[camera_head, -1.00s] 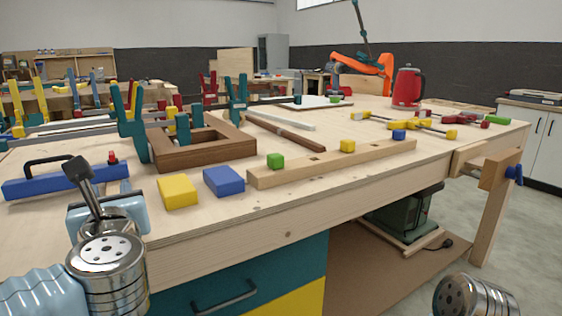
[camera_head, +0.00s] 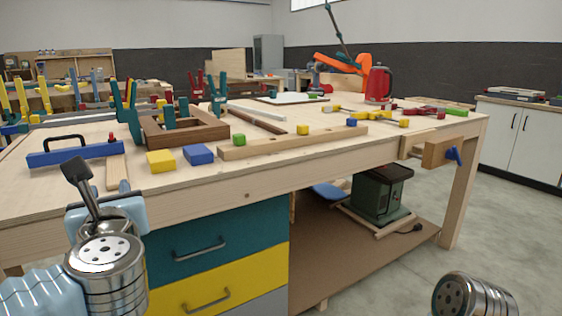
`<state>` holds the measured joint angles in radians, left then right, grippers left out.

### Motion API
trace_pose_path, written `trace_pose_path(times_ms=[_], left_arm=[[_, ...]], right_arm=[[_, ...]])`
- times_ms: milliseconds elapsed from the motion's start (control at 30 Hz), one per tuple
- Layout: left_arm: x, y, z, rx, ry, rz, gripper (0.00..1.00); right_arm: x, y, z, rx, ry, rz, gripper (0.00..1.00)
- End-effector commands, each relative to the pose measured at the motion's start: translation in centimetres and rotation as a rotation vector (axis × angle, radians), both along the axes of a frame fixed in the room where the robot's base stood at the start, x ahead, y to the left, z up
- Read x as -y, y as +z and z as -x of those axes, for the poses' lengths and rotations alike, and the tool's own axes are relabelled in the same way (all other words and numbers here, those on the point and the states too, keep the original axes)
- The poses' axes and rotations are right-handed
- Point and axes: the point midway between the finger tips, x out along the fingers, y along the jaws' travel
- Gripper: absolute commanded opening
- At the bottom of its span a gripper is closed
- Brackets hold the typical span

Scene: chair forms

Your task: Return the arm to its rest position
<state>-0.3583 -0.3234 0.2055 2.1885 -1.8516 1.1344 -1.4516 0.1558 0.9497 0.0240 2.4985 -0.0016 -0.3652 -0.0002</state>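My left gripper (camera_head: 82,185) is at the lower left, in front of the workbench's (camera_head: 350,165) near left edge. It shows as dark fingers above my silver wrist, seen nearly edge-on, so its opening cannot be made out. Nothing is visible held in it. My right arm shows only as a silver joint at the bottom right; its gripper is out of view.
Floor (camera_head: 490,240) is clear at right.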

Motion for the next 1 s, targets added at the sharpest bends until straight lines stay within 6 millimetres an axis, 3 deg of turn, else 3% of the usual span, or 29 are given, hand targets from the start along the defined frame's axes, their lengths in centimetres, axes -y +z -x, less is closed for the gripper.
trace_pose_path(times_ms=[367,567,767,867,1000], left_arm=[[1.5,-5.5,-2.5,-0.112,-0.048,0.129,0.38],[3.1,-11.2,-4.2,-0.225,-0.075,0.275,0.38],[5.5,-20.3,-5.4,-0.396,-0.067,0.537,0.38],[7.5,-27.0,-5.0,-0.516,-0.014,0.757,0.38],[11.2,-38.5,-2.1,-0.69,0.218,1.212,0.38]], right_arm=[[0.0,0.0,0.0,0.0,0.0,0.0,0.43],[0.0,0.0,0.0,0.0,0.0,0.0,0.43],[0.0,0.0,0.0,0.0,0.0,0.0,0.43],[0.0,0.0,0.0,0.0,0.0,0.0,0.43],[0.0,0.0,0.0,0.0,0.0,0.0,0.43]])
